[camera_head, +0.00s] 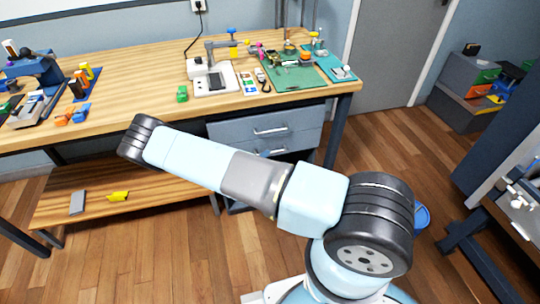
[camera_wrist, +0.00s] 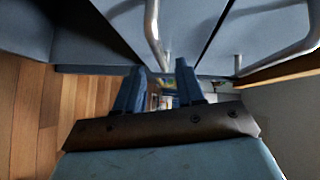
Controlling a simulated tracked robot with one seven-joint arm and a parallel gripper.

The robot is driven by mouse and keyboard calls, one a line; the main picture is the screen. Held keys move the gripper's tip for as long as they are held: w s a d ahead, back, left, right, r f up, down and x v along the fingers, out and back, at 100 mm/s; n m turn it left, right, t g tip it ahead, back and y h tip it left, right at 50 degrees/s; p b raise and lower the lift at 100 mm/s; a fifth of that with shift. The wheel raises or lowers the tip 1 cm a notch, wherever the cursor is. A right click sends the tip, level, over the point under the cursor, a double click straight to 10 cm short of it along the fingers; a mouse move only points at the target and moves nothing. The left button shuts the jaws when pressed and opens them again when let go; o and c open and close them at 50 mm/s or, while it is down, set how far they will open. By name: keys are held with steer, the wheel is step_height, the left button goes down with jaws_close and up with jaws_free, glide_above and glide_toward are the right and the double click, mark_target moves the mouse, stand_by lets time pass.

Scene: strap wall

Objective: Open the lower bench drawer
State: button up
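The bench has two blue-grey drawers, one above the other. The upper drawer (camera_head: 295,121) has a silver bar handle (camera_head: 270,130) and looks shut. The lower drawer (camera_head: 308,138) is partly hidden behind my arm and seems level with the upper one. In the wrist view, the lower drawer's handle (camera_wrist: 152,30) runs down towards the gap between my gripper's (camera_wrist: 159,65) two blue fingers. The fingers are apart, with the handle's end between or just beyond their tips; contact cannot be told. The upper handle (camera_wrist: 295,48) lies to the right. In the head view my gripper is mostly hidden.
The wooden bench top (camera_head: 140,75) carries tools, a white device (camera_head: 212,78) and a green mat (camera_head: 294,77). A low wooden shelf (camera_head: 150,200) lies below at left. Grey bins (camera_head: 465,95) stand at the right.

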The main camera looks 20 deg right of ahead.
steer(key=shift+x, duration=2)
jaws_close()
